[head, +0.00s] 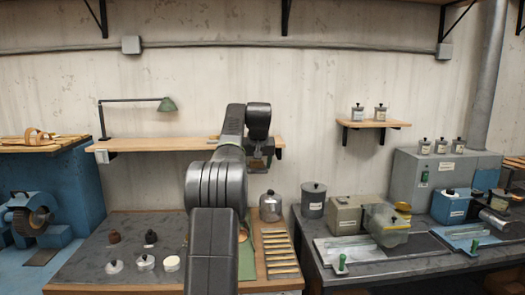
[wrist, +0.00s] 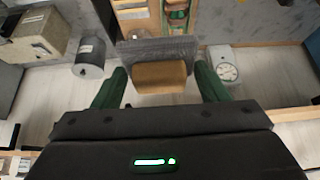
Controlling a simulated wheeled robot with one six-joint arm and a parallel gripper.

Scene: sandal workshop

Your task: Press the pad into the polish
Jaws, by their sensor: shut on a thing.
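My gripper (head: 262,152) is raised in front of the wooden wall shelf in the head view, above the bench. In the wrist view its two green fingers (wrist: 160,68) stand on either side of a tan block-like pad (wrist: 160,78) with a grey layer along its far edge. The gripper is shut on this pad, which is clear of the bench. Small round containers stand on the left bench: a lidded one (head: 115,266), another lidded one (head: 146,262) and a pale-topped one (head: 172,263). I cannot tell which holds the polish.
Two dark knob-like items (head: 115,237) (head: 151,237) stand behind the containers. A silver lidded pot (head: 270,207) and a rack of wooden strips (head: 279,252) are right of my arm. My arm hides the bench's middle.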

